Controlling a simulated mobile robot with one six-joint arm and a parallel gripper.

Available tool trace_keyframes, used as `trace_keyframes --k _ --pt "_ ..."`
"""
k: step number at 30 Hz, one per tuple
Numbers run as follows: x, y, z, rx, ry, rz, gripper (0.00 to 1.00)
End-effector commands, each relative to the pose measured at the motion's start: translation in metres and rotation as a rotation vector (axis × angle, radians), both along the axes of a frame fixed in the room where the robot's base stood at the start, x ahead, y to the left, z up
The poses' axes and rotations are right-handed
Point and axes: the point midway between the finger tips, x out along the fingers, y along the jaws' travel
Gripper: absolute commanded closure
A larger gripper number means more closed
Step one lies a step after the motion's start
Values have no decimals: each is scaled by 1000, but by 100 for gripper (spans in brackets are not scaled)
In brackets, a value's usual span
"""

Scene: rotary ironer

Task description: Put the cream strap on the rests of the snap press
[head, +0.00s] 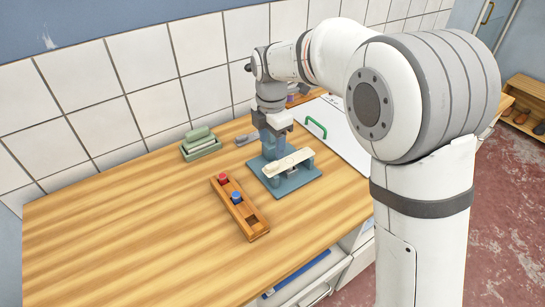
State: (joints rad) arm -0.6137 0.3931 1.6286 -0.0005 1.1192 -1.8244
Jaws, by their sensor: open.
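The snap press (299,182) is blue-grey, with a flat square base and an upright column at its back left. The cream strap (284,170) lies level across the press, above the base, and appears to lie on its rests; one rest shows near its right end. Contact at the left end is too small to tell. My gripper (279,126) is above and behind the strap, beside the top of the press column. It is open and apart from the strap. Its fingertips are small and partly lost against the press.
A wooden block (248,222) with a red knob and a blue knob lies in front of the press. A green tray (203,154) stands at the back left, near a grey tool (246,139). A green handle (317,127) is behind right. The left worktop is clear.

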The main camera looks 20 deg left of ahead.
Motion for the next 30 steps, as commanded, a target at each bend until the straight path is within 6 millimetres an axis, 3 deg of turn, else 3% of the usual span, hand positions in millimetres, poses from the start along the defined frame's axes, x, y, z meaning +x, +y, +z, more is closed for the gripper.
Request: trace_keyframes --k 7,16,19,23,30 --pt "0 0 36 1 -1 -1 43" --pt "0 -1 43 0 0 -5 43" --pt "0 -12 46 3 -5 -59 43" --pt "-6 -51 57 20 -25 -274 43" --pt "-43 -153 73 77 -71 -905 43"
